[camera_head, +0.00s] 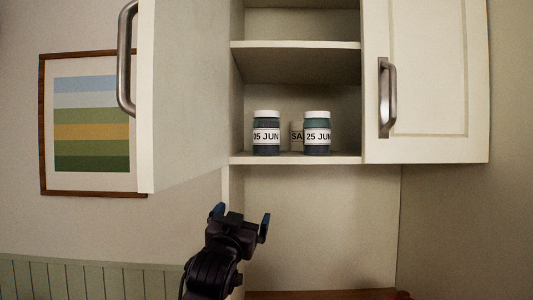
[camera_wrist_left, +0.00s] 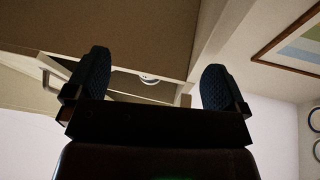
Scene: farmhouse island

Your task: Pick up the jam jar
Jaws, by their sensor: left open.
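In the head view, a dark jar (camera_head: 266,133) with a white lid and a label reading "05 JUN" stands on the cabinet's lower shelf (camera_head: 290,159). A similar jar (camera_head: 317,133) labelled "25 JUN" stands to its right. Another jar (camera_head: 296,136), its label starting "SA", stands behind and is partly hidden. I cannot tell which one is the jam jar. My left gripper (camera_head: 240,213) is open and empty, below the shelf and apart from the jars. It also shows in the left wrist view (camera_wrist_left: 157,85), fingers wide apart. My right gripper is not in view.
The left cabinet door (camera_head: 188,85) stands open with its handle (camera_head: 127,58) at left. The right door (camera_head: 430,80) is at the right of the opening. A framed striped picture (camera_head: 92,122) hangs on the left wall. The shelf right of the jars is narrow.

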